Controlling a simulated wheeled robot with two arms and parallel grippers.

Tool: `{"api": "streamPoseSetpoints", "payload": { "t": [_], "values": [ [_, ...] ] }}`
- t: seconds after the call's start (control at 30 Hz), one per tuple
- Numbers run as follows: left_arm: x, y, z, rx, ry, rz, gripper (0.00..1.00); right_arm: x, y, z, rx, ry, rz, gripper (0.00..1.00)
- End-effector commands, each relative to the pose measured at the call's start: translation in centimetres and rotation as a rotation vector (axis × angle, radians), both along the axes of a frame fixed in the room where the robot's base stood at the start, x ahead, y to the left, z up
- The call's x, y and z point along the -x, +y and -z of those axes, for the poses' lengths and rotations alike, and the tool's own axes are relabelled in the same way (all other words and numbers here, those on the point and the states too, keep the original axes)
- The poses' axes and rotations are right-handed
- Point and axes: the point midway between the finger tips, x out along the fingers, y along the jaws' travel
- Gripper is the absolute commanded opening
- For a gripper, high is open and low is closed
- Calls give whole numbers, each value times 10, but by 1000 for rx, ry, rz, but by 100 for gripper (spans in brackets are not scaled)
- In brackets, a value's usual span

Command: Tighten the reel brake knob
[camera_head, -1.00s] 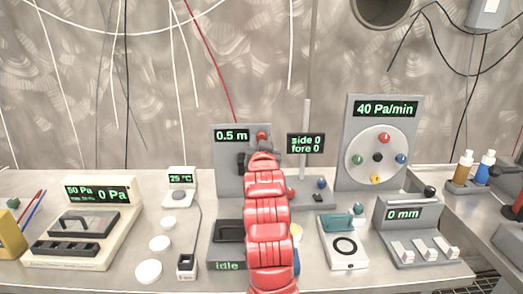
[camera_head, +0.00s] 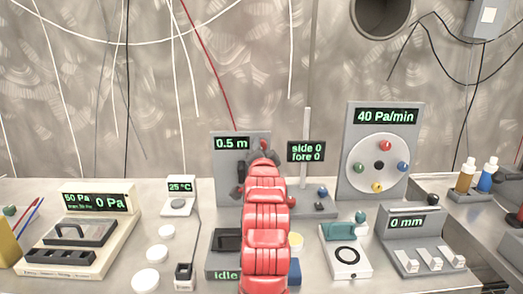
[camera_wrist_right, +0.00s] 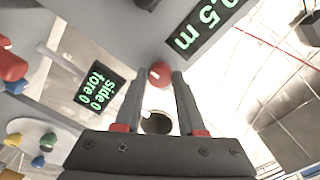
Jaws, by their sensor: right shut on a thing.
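The grey reel panel (camera_head: 225,180) stands at the back of the bench behind my right arm, with a green "0.5 m" display (camera_head: 232,143). A round red knob (camera_head: 264,146) is on its upper right; it shows in the right wrist view (camera_wrist_right: 159,75) between the two fingertips. My right gripper (camera_head: 263,155) reaches up to the panel from the front. In the wrist view its jaws (camera_wrist_right: 160,80) are shut on the red knob. My red arm hides much of the panel's right side. My left gripper is not in view.
A post with a "side 0 fore 0" display (camera_head: 306,151) stands close right of my gripper. A "40 Pa/min" panel (camera_head: 350,180) with coloured knobs is further right. An "idle" unit (camera_head: 226,275) sits below, beside my arm. White discs (camera_head: 146,279) lie left.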

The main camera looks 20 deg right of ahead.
Motion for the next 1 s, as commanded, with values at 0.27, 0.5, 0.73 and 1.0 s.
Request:
{"api": "streamPoseSetpoints", "payload": {
  "t": [0.27,0.5,0.73,1.0],
  "values": [
    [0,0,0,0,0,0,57,-1,1,3,-41,-5,-2,0],
    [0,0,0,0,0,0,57,-1,1,3,-42,-6,-2,0],
    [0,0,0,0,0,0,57,0,1,2,-42,-7,-2,61],
    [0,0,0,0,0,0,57,0,0,1,-40,-9,-1,69]
  ]
}}
